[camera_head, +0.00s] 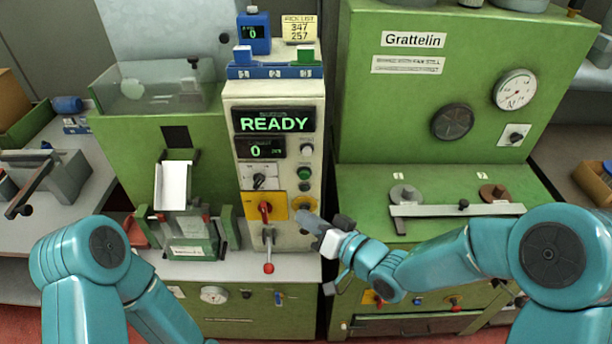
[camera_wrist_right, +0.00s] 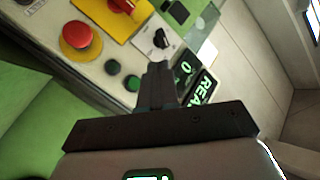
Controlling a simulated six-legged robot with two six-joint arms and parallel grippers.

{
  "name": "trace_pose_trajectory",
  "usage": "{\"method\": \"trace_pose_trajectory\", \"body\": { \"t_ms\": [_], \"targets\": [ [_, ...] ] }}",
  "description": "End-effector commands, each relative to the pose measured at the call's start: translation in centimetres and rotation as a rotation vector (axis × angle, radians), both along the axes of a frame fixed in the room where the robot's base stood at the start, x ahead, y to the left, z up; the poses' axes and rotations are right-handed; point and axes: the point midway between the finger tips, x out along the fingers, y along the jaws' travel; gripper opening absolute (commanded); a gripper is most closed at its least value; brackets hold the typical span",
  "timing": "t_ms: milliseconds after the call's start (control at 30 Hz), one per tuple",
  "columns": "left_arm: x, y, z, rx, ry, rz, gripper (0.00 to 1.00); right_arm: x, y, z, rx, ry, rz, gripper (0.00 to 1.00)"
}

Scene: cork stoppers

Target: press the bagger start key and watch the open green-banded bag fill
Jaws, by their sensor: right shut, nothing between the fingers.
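The bagger's pale control panel (camera_head: 275,150) shows READY on its upper display (camera_head: 275,121) and 0 on the lower one (camera_head: 261,151). Which is the start key, I cannot tell. My right gripper (camera_head: 306,219) is shut and empty in front of the panel's lower right; its fingertips (camera_wrist_right: 158,70) show beside the buttons. A white piece (camera_head: 174,183) stands above a green holder (camera_head: 190,236); I cannot make out a green band. My left gripper is out of view.
A red mushroom button (camera_wrist_right: 76,38) sits on a yellow disc near the green buttons. A red rotary switch (camera_head: 265,211) and a red-knobbed lever (camera_head: 268,266) are on the panel's lower part. The green Grattelin machine (camera_head: 440,90) stands at right.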

Motion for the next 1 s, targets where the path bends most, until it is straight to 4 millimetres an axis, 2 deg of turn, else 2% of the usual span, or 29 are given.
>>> {"method": "trace_pose_trajectory", "body": {
  "t_ms": [167, 467, 600, 800, 1000],
  "targets": [
    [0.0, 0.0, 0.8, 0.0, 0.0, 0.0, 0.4, 1.4, -0.2, 0.2, 0.0, 0.001, -0.002, 0.0],
    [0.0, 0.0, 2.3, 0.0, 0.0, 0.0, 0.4, 5.7, -0.4, 0.2, -0.001, 0.0, -0.004, 0.0],
    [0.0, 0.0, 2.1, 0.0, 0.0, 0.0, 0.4, 7.3, -0.4, -0.1, 0.0, -0.001, -0.003, 0.0],
    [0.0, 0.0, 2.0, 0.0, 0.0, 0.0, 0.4, 8.4, -0.4, 0.0, 0.0, 0.001, -0.003, 0.0],
    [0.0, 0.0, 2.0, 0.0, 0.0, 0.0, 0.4, 8.6, -0.4, 0.0, 0.0, 0.001, -0.003, 0.0]
  ]
}}
